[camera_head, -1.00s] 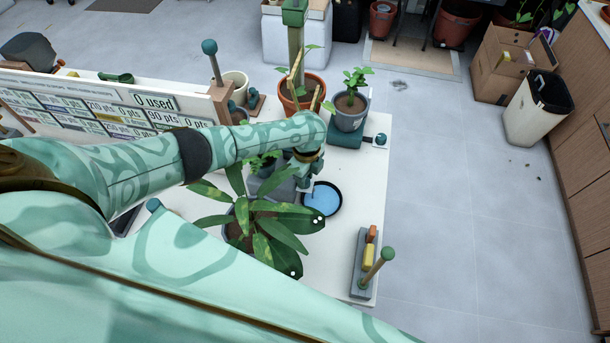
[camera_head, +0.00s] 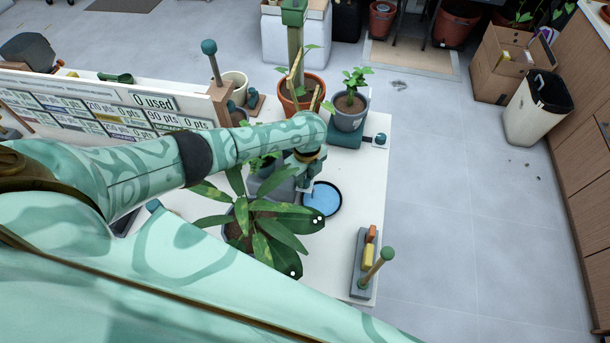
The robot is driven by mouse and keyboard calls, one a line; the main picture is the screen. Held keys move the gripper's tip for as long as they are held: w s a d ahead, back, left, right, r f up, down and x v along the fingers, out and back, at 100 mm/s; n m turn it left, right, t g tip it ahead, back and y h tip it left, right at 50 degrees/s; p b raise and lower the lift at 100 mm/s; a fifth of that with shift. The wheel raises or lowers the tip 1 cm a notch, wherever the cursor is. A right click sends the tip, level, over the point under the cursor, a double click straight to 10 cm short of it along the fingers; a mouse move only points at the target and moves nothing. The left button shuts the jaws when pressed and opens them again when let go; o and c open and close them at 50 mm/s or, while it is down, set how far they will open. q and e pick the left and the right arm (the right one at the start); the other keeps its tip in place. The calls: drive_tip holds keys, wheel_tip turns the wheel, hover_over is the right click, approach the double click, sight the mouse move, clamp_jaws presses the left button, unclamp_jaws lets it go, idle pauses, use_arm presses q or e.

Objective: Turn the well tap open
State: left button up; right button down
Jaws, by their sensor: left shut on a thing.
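The well shows as a grey block (camera_head: 270,188) beside a round dark-rimmed basin (camera_head: 326,199) of blue water on the white table. My left arm comes in from the left, and my left gripper (camera_head: 303,184) points down between the block and the basin. It is shut on the well tap, which is mostly hidden by the gripper and wrist. How far the tap is turned cannot be seen. My right gripper is not in view.
A leafy potted plant (camera_head: 268,226) stands just in front of the well, its leaves near my gripper. A small potted plant (camera_head: 350,112) and an orange pot (camera_head: 303,90) stand behind. A grey holder (camera_head: 362,265) with a green-knobbed stick stands at the front right.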

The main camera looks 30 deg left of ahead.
sight(307, 178)
use_arm(q)
drive_tip(key=o, duration=1)
wheel_tip(307, 178, up, 16)
drive_tip(key=p, duration=0.5)
drive_tip(key=shift+w+d+r+p, duration=0.15)
drive_tip(key=shift+w+p, duration=0.15)
drive_tip(key=shift+s, duration=0.1)
